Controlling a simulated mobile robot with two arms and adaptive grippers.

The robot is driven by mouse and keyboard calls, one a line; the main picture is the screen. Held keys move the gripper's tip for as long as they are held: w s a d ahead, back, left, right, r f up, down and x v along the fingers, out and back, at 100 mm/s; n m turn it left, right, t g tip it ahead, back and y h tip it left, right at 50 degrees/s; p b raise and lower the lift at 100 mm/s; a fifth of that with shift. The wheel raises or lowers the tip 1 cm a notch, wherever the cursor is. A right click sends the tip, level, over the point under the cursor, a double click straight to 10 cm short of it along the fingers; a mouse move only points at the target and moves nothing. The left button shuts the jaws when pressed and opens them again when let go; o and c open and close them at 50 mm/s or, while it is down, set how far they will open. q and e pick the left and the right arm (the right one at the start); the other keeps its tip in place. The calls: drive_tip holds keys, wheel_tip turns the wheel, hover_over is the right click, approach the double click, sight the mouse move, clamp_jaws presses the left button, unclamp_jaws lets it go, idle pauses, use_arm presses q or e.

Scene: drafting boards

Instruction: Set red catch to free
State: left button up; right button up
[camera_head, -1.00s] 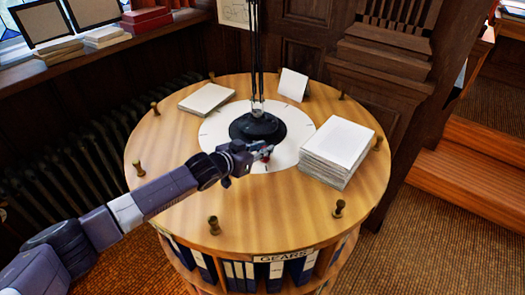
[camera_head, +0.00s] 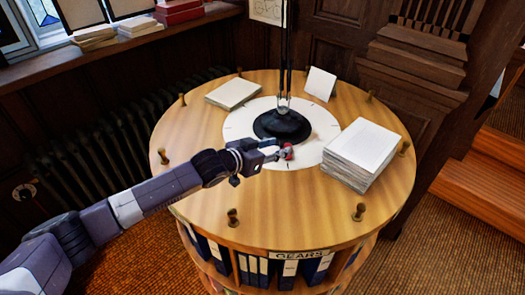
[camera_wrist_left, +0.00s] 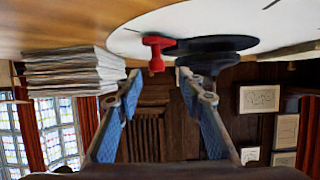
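The red catch (camera_head: 287,152) is a small red knob on the white disc (camera_head: 240,124), at the near side of the black lamp base (camera_head: 282,126). In the left wrist view, which is upside down, the red catch (camera_wrist_left: 157,50) shows as a T-shaped knob beside the dark base. My left gripper (camera_head: 279,150) reaches in from the left, low over the disc, with its tips at the catch. In the wrist view its two fingers (camera_wrist_left: 157,78) are spread apart, and the catch lies in line with the gap. I cannot tell whether they touch it. My right gripper is out of view.
The round wooden table (camera_head: 290,215) has brass pegs around its rim, such as one in front (camera_head: 233,217). A thick paper stack (camera_head: 362,150) stands right of the disc, a thinner one (camera_head: 233,92) back left. A white card (camera_head: 320,83) stands at the back.

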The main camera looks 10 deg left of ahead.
use_arm(q)
drive_tip(key=v, duration=0.7)
drive_tip(key=shift+a, duration=0.15)
drive_tip(key=shift+s, duration=0.15)
